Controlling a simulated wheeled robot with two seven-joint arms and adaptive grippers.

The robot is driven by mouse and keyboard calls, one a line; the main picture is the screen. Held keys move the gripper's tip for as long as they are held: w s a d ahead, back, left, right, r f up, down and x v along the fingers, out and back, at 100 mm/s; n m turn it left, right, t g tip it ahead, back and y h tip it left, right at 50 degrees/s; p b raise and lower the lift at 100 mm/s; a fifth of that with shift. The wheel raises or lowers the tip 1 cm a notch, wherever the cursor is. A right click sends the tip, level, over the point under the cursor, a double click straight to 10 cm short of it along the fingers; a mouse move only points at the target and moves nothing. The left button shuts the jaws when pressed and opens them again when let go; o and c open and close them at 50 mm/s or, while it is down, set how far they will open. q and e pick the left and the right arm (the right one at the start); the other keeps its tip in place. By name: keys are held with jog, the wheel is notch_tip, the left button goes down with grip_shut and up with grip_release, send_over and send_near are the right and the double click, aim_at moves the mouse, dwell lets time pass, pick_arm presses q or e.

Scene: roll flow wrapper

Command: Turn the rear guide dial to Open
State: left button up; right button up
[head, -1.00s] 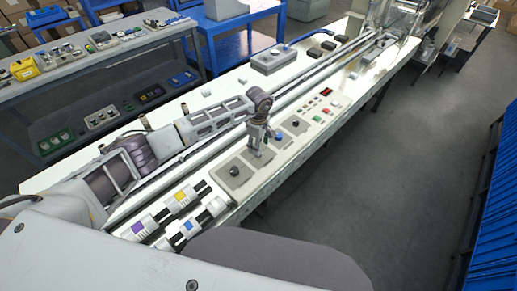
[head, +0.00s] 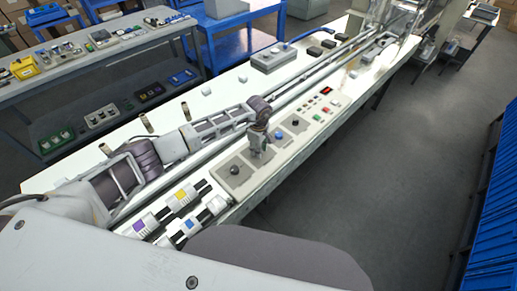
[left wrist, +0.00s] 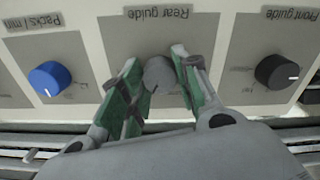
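The grey Rear guide dial (left wrist: 158,75) sits on a grey plate on the panel. In the left wrist view its label is upside down. My left gripper (left wrist: 156,70) points down over it, with one green-padded finger on each side. The fingers look slightly apart from the dial, so the gripper seems open around it; contact is not clear. In the head view my left gripper (head: 257,153) hides this dial. The dial's pointer and its setting words are too blurred to read. My right gripper is not in view.
The black Front guide dial (left wrist: 278,72) and the blue Packs / min dial (left wrist: 50,78) flank the Rear guide dial. Another black dial (head: 295,122) and small buttons (head: 324,110) lie farther along the panel. Coloured-label cylinders (head: 181,197) lie at the near end.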

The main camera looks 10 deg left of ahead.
pick_arm(q)
jog(key=shift+c, duration=1.3)
